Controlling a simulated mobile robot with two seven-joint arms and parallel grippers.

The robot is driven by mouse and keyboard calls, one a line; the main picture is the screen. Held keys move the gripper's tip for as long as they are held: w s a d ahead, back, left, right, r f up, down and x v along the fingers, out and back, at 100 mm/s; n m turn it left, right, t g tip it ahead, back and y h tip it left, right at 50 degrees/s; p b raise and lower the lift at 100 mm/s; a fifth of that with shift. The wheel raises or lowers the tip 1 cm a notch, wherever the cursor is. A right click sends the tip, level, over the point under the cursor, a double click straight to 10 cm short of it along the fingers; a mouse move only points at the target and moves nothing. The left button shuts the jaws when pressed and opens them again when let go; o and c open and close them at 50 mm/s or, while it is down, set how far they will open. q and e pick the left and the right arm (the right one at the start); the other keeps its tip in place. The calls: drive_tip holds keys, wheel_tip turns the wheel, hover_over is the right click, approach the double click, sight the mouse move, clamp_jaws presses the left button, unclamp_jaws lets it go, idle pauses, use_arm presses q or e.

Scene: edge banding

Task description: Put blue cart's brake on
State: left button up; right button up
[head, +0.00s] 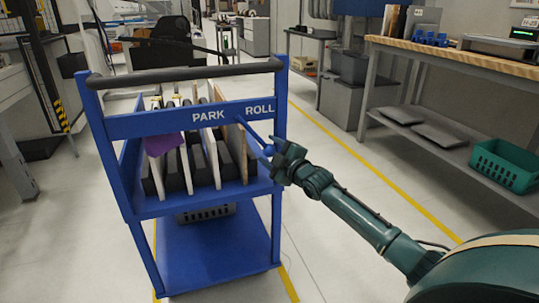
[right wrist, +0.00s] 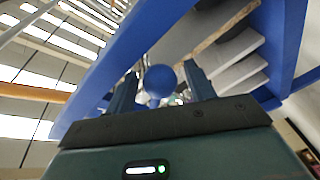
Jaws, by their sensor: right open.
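The blue cart (head: 206,208) stands in front of me, with the words PARK and ROLL on its upper crossbar (head: 180,121). A blue brake lever (head: 251,136) slants down to the right from the bar, under ROLL, and ends in a round knob. My left gripper is not in view.
The cart holds upright panels (head: 196,160), dark blocks and a purple piece (head: 163,144). A grey basket (head: 205,212) shows beneath the upper shelf. A workbench (head: 470,59) with a green crate (head: 503,166) on its lower shelf stands at right. Floor between is clear, with a yellow line.

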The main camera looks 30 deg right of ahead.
drive_tip(key=shift+w, duration=0.35)
clamp_jaws()
idle(0.4)
